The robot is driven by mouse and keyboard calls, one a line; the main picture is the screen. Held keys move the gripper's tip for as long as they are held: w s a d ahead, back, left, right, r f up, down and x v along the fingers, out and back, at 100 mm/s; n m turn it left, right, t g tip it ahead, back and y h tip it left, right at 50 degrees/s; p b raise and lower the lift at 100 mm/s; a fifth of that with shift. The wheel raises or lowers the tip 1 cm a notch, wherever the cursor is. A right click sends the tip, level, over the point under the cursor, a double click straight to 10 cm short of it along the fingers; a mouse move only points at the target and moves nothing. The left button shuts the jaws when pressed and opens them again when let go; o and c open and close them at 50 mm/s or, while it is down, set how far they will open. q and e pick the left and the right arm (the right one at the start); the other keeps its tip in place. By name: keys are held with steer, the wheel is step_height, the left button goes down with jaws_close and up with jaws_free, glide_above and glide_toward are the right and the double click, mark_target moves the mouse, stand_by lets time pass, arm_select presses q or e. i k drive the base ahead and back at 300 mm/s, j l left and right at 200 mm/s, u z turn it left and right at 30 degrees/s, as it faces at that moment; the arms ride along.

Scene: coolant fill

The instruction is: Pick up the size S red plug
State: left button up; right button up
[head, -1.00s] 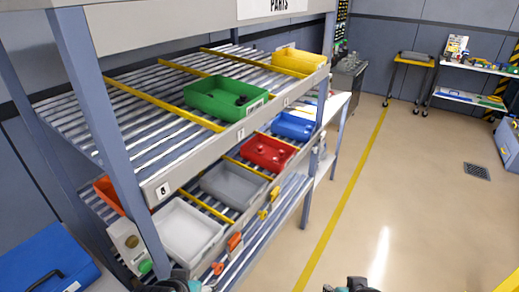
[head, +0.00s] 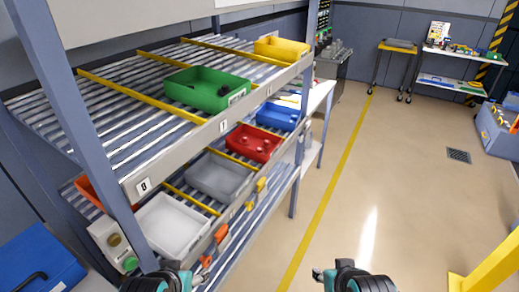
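A red bin (head: 255,144) sits on the lower shelf of the rack, with a few small red pieces in it that look like plugs; their size marks are too small to read. My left gripper (head: 172,268) is at the bottom edge, in front of the white bin's near end and well short of the red bin. My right gripper (head: 330,276) is at the bottom edge over the open floor. Both grippers are cut off by the frame, and their finger openings are not clear. I see nothing held in either.
Near the red bin are a grey bin (head: 219,177), a white bin (head: 167,227) and a blue bin (head: 279,116). A green bin (head: 208,88) and yellow bin (head: 283,48) sit on the upper shelf. A rack post (head: 84,130) stands at left. The floor (head: 400,180) at right is clear.

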mark_target(267, 143)
steer(key=i+l, duration=1.4)
steer(key=l, duration=0.15)
steer(key=i+l+u, duration=0.1)
steer(key=i+l, duration=0.6)
steer(key=i+l+u, duration=0.1)
steer(key=u, duration=0.35)
steer(key=l+u, duration=0.25)
steer(key=u, duration=0.2)
steer(key=i+l+u, duration=0.1)
steer(key=u, duration=0.35)
steer(key=l, duration=0.1)
